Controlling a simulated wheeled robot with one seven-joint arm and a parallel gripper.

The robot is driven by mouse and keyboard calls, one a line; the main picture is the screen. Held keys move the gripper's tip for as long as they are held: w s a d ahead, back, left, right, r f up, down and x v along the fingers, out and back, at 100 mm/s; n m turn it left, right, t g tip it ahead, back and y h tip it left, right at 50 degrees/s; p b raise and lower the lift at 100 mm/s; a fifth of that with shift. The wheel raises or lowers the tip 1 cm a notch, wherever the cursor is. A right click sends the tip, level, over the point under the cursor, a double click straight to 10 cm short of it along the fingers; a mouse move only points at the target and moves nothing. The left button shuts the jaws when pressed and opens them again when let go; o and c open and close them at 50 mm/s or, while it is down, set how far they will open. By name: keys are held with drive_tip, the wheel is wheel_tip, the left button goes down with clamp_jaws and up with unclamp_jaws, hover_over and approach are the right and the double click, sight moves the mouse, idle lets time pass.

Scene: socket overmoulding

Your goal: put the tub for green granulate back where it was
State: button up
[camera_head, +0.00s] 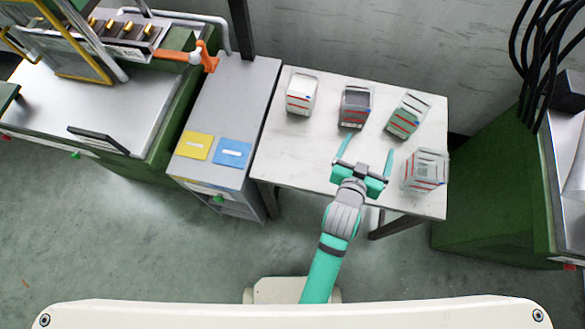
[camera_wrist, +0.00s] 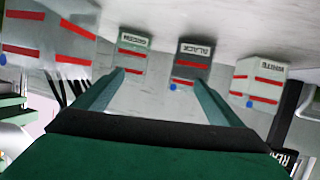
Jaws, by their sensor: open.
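The tub for green granulate (camera_head: 408,117) stands on the white table (camera_head: 300,155), to the right of the black tub (camera_head: 355,106), with a gap between them. It also shows in the wrist view (camera_wrist: 132,52), its label reading green. My gripper (camera_head: 364,150) is open and empty, with its fingers spread and pointing toward the tubs. It is nearer the table's front edge than the green tub, and left of it in the head view. In the wrist view, the gap between my fingers (camera_wrist: 157,88) faces the green and black tubs; nothing is held.
A white tub (camera_head: 300,92) stands at the table's back left. Another tub (camera_head: 425,170) with red stripes stands at the right front, close to my gripper's right side. A grey cabinet (camera_head: 225,110) with yellow and blue cards adjoins the table's left. The table's front left is clear.

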drive_tip(key=s+a+f+n+t+y, duration=0.2)
drive_tip(key=s+a+f+n+y, duration=0.1)
drive_tip(key=s+a, duration=0.9)
drive_tip(key=s+a+r+n+t+y, duration=0.1)
drive_tip(key=s+a+r+y, duration=0.2)
drive_tip(key=s+a, duration=0.6)
drive_tip(key=s+r, duration=0.1)
drive_tip(key=s, duration=0.2)
drive_tip(key=shift+a+r, duration=0.2)
drive_tip(key=shift+r, duration=0.15)
